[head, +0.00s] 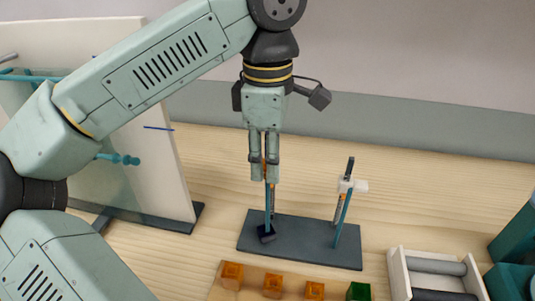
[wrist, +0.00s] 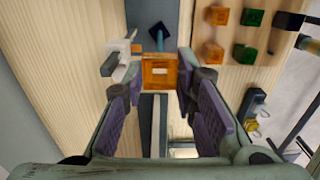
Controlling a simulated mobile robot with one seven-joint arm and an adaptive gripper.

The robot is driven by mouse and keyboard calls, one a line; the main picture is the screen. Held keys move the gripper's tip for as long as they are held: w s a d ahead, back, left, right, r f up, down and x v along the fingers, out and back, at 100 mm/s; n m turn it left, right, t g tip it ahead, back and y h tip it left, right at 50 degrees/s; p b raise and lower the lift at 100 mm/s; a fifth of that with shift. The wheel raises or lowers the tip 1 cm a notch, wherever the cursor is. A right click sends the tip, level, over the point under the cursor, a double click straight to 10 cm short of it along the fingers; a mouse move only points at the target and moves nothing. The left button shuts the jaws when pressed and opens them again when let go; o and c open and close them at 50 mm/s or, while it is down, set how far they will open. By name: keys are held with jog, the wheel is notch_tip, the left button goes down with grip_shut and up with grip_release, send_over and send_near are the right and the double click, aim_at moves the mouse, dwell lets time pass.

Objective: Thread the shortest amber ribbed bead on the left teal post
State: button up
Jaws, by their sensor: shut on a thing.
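My gripper (head: 265,178) points down above the left teal post (head: 269,200), shut on an amber bead (wrist: 160,71). In the head view only a thin amber strip shows between the fingers. The left post's upper part meets the fingertips there, and a dark blue bead (head: 266,233) sits tilted at its base. In the wrist view the teal post (wrist: 158,38) lies in line beyond the held bead, with the dark bead behind it. A pale spot shows in the bead's middle; I cannot tell whether the post is inside it.
The right teal post (head: 342,215) stands on the same dark base plate (head: 300,241), with a white piece (head: 354,185) near its top. A wooden tray with amber beads (head: 231,273) and a green bead (head: 359,291) is in front. A box of rods (head: 436,266) stands right; a panel (head: 150,110) stands left.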

aim_at(268, 194)
jog(key=shift+f, duration=0.1)
dwell(0.3)
jog(key=shift+f+b, duration=3.35)
jog(key=shift+f, duration=0.85)
jog(key=o, duration=1.1)
jog(key=shift+r, duration=0.1)
